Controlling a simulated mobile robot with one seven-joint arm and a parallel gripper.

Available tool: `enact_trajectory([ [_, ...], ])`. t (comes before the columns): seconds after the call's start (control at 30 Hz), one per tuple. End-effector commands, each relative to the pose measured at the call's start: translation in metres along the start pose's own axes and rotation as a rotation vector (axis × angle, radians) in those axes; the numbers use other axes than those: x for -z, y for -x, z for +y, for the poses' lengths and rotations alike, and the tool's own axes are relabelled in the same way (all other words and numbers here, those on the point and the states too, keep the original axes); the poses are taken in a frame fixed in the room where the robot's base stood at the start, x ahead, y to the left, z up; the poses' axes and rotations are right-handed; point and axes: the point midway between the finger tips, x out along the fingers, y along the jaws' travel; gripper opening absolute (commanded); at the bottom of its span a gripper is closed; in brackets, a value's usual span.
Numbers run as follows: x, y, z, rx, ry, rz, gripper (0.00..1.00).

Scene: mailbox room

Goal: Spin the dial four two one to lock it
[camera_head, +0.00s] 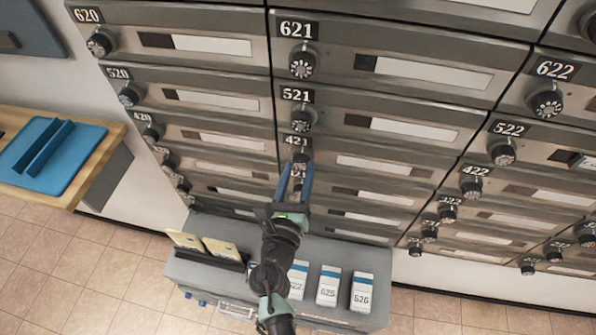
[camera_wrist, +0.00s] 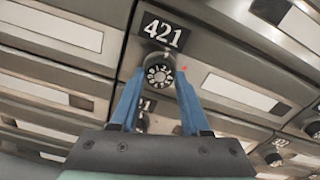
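The dial of box 421 (camera_wrist: 160,72) is a round dark knob with a light numbered face, under the white-on-black "421" plate (camera_wrist: 163,33). In the head view, the 421 plate (camera_head: 297,141) shows and its dial is largely hidden by my fingers. My gripper (camera_head: 298,166) reaches up to the locker front from below. In the wrist view, the two blue fingers of my gripper (camera_wrist: 160,80) stand apart, one at each side of the dial. I cannot tell whether they touch it. The exact number the dial is set to is too small to read.
Dial 521 (camera_head: 301,121) and dial 621 (camera_head: 302,66) sit directly above; another dial lies just below, partly hidden. A grey cart (camera_head: 232,287) with envelopes and numbered white boxes stands under the lockers. A wooden counter (camera_head: 92,150) with a blue tray is at left.

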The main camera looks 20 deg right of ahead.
Motion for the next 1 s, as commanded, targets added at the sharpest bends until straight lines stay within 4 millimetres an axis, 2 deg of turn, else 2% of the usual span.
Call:
enact_trajectory([
  [0.03,0.0000,0.0001,-0.0001,0.000,0.000,0.000,0.33],
  [0.2,-0.0001,0.0002,-0.0001,0.000,0.000,0.000,0.03],
  [0.23,-0.0001,0.0002,-0.0001,0.000,0.000,0.000,0.00],
  [0.63,0.0012,0.0003,0.0004,0.000,-0.063,-0.001,0.00],
  [1.0,0.0025,0.0003,0.0010,-0.001,-0.348,-0.002,0.00],
])
